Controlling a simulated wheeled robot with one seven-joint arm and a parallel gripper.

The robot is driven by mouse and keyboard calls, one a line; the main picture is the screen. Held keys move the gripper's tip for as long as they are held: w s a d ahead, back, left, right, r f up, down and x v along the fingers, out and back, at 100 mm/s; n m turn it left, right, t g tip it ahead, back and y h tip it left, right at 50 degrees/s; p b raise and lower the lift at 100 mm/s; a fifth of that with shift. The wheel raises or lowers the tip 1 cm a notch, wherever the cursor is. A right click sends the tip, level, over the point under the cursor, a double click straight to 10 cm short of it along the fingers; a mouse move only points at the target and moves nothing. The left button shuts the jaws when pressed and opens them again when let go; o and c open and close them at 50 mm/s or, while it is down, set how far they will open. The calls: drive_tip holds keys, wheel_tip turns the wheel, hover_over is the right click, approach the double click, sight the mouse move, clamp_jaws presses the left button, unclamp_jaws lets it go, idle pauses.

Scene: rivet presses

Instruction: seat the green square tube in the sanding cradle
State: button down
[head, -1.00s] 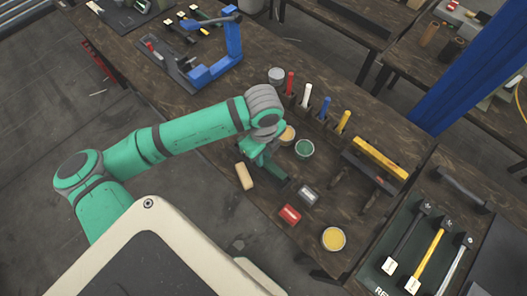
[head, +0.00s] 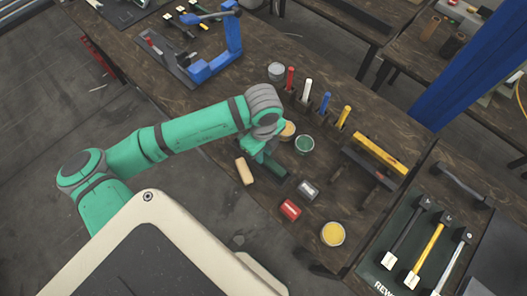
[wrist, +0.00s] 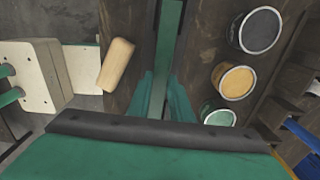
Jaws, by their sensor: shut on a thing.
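My gripper (head: 264,157) is low over the near side of the wooden workbench. In the wrist view its teal fingers (wrist: 165,98) are shut on the green square tube (wrist: 169,38), a long straight bar running away toward the top edge. In the head view only a dark green end of the tube (head: 276,169) shows beyond my gripper; my arm hides the rest. A dark stand (head: 345,172) with two supports on the bench's right part may be the sanding cradle, but I cannot tell for sure. A yellow bar (head: 380,156) lies along it. The tube is apart from this stand.
Open tins, including a green one (head: 304,145) and a yellow one (head: 333,233), and upright coloured handles (head: 326,102) stand close. A blue clamp frame (head: 222,50) stands farther left.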

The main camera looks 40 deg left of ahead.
drive_tip(key=shift+f, duration=0.45)
idle(0.3)
drive_tip(key=c, duration=1.5)
unclamp_jaws()
wheel_tip(320, 180, up, 11)
drive_tip(key=shift+f, duration=0.1)
